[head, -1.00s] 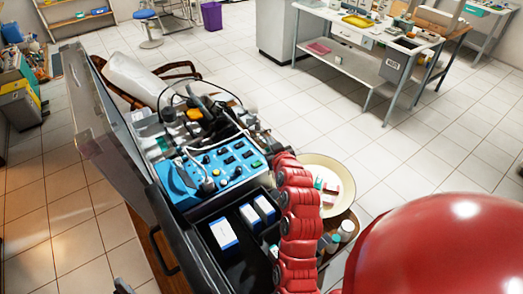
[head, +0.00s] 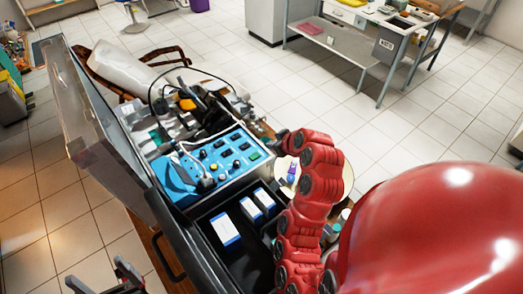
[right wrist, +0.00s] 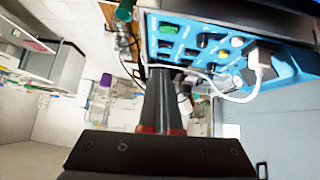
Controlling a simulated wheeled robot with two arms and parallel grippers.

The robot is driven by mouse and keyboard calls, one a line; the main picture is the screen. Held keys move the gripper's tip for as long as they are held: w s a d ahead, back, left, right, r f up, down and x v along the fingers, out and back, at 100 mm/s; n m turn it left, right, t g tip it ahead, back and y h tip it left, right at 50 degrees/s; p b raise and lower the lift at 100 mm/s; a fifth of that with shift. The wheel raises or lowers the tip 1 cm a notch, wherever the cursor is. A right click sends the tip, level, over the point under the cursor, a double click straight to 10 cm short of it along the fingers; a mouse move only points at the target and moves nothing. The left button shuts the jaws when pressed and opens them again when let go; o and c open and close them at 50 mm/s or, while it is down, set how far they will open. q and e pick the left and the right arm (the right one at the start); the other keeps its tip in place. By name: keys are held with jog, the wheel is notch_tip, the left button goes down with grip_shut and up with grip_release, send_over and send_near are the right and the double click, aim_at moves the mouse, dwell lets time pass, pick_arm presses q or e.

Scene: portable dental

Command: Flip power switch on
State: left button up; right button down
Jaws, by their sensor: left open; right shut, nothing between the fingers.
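The blue control panel (head: 240,142) sits in the open black case. It carries several black switches, a green one (head: 254,156) and pale buttons. It also shows upside down at the top of the right wrist view (right wrist: 292,75), with the green switch (right wrist: 168,28) at its left. I cannot tell which one is the power switch. My right gripper (right wrist: 164,72) is shut and empty, its dark fingertips close to the panel's edge; contact is unclear. In the head view its fingers are not clearly seen past my red arm. My left gripper (head: 105,277) is open and empty at the bottom left, away from the panel.
A white plug and cable (right wrist: 258,66) stand out from the panel. The case lid (head: 85,120) stands up at the left. Blue-white boxes (head: 226,230) lie in the black compartment. A pale round tray (head: 345,180) is partly behind my right arm.

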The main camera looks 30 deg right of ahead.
jog(key=p, duration=0.4)
send_over(259, 154)
jog(key=s, duration=0.2)
jog(key=f, duration=0.6)
jog(key=shift+w+a+f, duration=0.25)
jog(key=shift+a+f, duration=0.05)
jog(key=shift+f, duration=0.1)
notch_tip(259, 154, down, 3)
jog(key=shift+d+f+p, duration=0.1)
jog(key=shift+d+p, duration=0.05)
jog(key=shift+p, duration=0.85)
jog(key=shift+f, duration=0.55)
jog(key=f+b, duration=0.1)
jog(key=b, duration=0.3)
jog(key=shift+d+f+y, duration=0.25)
jog(key=shift+f+y, duration=0.05)
jog(key=shift+f, duration=0.05)
jog(key=shift+a+r+p, duration=0.1)
jog(key=shift+r+p, duration=0.5)
jog(key=shift+p, duration=0.05)
jog(key=shift+f, duration=0.1)
jog(key=shift+a, duration=0.15)
